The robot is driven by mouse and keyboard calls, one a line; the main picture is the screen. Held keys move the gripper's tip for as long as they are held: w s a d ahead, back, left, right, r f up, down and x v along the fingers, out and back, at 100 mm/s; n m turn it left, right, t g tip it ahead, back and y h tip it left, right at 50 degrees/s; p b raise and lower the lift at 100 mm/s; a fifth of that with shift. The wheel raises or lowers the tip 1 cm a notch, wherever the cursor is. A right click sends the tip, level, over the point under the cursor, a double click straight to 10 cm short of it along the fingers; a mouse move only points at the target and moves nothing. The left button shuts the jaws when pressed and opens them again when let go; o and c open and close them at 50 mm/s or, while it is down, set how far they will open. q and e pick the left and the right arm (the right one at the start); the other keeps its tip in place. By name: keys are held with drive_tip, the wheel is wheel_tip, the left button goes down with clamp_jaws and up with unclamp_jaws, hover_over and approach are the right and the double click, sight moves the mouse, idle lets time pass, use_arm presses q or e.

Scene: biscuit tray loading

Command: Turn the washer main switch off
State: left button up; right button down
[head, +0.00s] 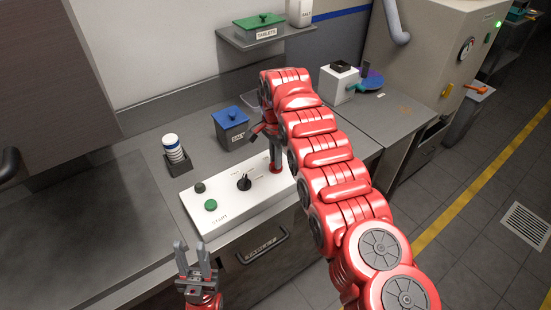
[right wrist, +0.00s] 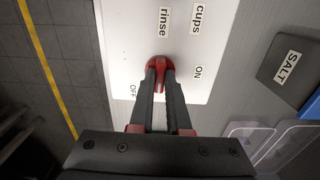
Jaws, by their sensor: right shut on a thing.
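The washer main switch is a red rotary knob on the white control panel (head: 262,200), at the panel's right end. In the right wrist view the knob (right wrist: 160,63) stands between an ON label (right wrist: 198,72) and an OFF label (right wrist: 133,92). My right gripper (right wrist: 160,82) is shut on it, with a finger on each side. The fingers hide part of the knob, so I cannot tell exactly where it points. In the head view my right gripper (head: 275,160) reaches down to the panel. My left gripper (head: 193,250) is open and empty in front of the panel.
The panel also has a black dial (head: 244,182), a green START button (head: 211,205) and a dark knob (head: 200,187). A blue-lidded SALT box (head: 231,130) and a cup stack (head: 175,150) stand behind it. A shelf (head: 262,38) hangs above.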

drive_tip(key=c, duration=0.9)
unclamp_jaws()
drive_tip(key=shift+d, duration=0.1)
drive_tip(key=shift+r+p, duration=0.35)
drive_tip(key=shift+r, duration=0.3)
wheel_tip(320, 180, up, 16)
drive_tip(key=p, duration=1.5)
drive_tip(key=shift+r, duration=0.1)
